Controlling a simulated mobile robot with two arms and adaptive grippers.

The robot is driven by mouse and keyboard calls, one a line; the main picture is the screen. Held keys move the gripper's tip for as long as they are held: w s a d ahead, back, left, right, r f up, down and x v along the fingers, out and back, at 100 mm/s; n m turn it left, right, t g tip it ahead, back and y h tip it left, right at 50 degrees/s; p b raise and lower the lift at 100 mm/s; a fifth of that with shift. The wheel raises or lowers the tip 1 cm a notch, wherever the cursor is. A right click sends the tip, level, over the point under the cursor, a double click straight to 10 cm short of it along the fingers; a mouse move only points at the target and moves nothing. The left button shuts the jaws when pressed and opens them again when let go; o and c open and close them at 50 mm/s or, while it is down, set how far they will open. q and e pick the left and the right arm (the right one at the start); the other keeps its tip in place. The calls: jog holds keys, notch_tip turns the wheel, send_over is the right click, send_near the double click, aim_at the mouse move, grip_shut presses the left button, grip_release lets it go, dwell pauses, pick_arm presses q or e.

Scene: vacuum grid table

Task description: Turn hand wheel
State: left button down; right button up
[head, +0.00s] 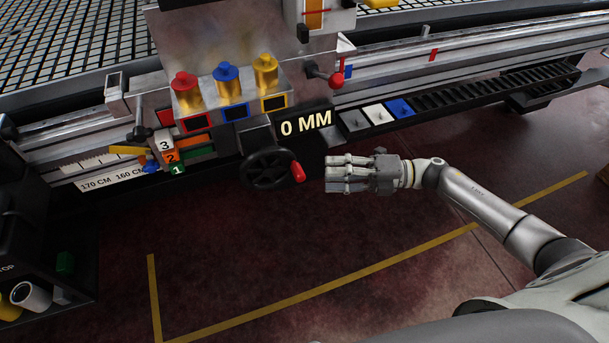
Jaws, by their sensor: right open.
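The hand wheel (272,169) is black and round, with a red handle (298,171) on its right side. It sits at the front of the table, below the display (306,123) that reads 0 MM. My right gripper (332,174) is open and empty, just right of the red handle with a small gap in the picture. Its fingers point left toward the wheel. I cannot tell how far apart they are in depth. My left gripper does not show.
Red, blue and yellow knobs (225,82) stand above the wheel. A red ball lever (336,80) is at upper right. Numbered blocks (170,156) are left of the wheel. Grey, white and blue tiles (378,113) lie on the rail. The floor in front is clear.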

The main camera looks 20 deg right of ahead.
aim_at(300, 174)
jog(key=x, duration=0.8)
jog(key=shift+w+a, duration=0.2)
grip_shut()
